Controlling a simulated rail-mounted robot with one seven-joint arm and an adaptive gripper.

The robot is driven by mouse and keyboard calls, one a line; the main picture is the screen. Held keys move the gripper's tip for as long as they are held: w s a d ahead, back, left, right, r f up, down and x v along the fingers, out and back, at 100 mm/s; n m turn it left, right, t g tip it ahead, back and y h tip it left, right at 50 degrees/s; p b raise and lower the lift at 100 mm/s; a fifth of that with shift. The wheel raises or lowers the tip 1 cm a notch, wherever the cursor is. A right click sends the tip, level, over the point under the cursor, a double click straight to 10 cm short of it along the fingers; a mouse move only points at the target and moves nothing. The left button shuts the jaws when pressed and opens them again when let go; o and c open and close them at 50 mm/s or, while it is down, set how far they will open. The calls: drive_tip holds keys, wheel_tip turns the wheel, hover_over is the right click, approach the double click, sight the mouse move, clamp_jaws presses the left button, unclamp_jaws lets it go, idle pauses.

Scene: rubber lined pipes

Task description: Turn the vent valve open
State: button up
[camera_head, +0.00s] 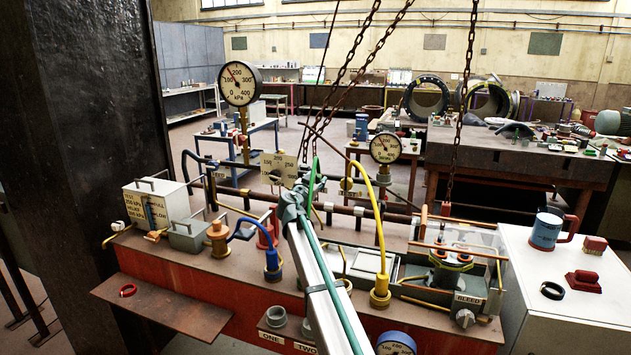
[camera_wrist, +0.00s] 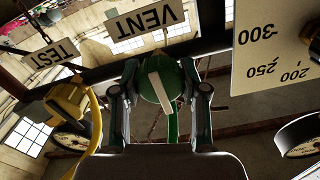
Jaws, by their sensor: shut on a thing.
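The vent valve (camera_wrist: 147,88) is a round green knob with a pale bar across its face, in the middle of the wrist view. The bar lies slightly slanted from the picture's vertical. A VENT sign (camera_wrist: 147,22), upside down in this view, is just above it. My gripper (camera_wrist: 160,86) has one finger on each side of the knob and is shut on it. In the head view my gripper (camera_head: 291,204) is at the pipe rack above the bench, and the knob cannot be made out there. A green hose (camera_wrist: 173,128) runs below the knob.
A yellow valve (camera_wrist: 68,102) with a hose sits left, by the TEST sign (camera_wrist: 53,62). A scale plate (camera_wrist: 270,45) is close on the right, with a gauge (camera_wrist: 300,138) below. In the head view, chains (camera_head: 463,110) hang and a yellow hose (camera_head: 377,215) arches nearby.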

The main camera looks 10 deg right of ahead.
drive_tip(key=shift+f+n+b, duration=0.15)
drive_tip(key=shift+n+b, duration=0.25)
drive_tip(key=shift+b, duration=0.25)
drive_tip(key=n+b, duration=0.2)
drive_tip(key=shift+f+b, duration=0.1)
drive_tip(key=shift+b, duration=0.2)
drive_tip(key=n+b, duration=0.3)
drive_tip(key=n, duration=0.2)
drive_tip(key=shift+a+b, duration=0.1)
drive_tip(key=shift+b, duration=0.3)
drive_tip(key=n, duration=0.4)
drive_tip(key=shift+r+n+b, duration=0.2)
drive_tip(key=shift+n+b, duration=0.15)
drive_tip(key=shift+n, duration=0.05)
drive_tip(key=n, duration=0.5)
drive_tip(key=shift+p, duration=0.4)
drive_tip(key=shift+n, duration=0.3)
drive_tip(key=o, duration=1.1)
drive_tip(key=shift+o, duration=0.2)
